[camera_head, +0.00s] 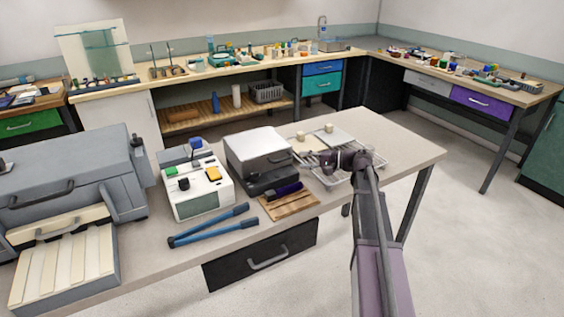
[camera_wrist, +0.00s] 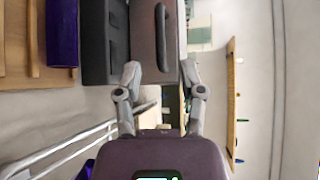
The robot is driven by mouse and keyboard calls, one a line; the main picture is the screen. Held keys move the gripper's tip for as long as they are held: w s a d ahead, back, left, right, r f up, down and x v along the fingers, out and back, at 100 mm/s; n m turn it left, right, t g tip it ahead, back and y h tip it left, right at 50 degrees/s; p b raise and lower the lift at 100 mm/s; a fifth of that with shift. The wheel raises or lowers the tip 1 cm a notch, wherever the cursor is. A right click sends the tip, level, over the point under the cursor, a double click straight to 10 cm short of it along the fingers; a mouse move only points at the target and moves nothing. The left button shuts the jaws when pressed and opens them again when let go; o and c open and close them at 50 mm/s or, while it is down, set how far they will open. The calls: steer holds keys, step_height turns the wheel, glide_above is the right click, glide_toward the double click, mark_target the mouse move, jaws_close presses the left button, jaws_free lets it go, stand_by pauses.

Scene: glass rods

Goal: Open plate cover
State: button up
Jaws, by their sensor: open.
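What I take as the plate cover is the pale-topped lid (camera_head: 258,145) of a boxy device with a dark base (camera_head: 270,180) on the middle table. It looks closed. In the wrist view the brownish-grey cover (camera_wrist: 140,30) shows with a dark bar handle (camera_wrist: 162,40), beside the black base (camera_wrist: 96,45). My gripper (camera_head: 338,162) is to the right of the device, above a wire rack. In the wrist view my gripper (camera_wrist: 160,72) is open and empty, its fingertips on either side of the handle's near end. I see no contact; the depth between them is unclear.
A wooden rack (camera_head: 285,208) with a purple cylinder (camera_head: 288,189) lies in front of the device. The wire rack (camera_head: 372,158) is under my arm. A white instrument (camera_head: 200,195) and blue-handled tool (camera_head: 205,229) are left. The table's right end is clear.

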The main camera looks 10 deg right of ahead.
mark_target(284, 160)
steer(key=shift+b+x, duration=0.55)
steer(key=shift+x, duration=3.4)
jaws_close()
steer(key=shift+a, duration=0.2)
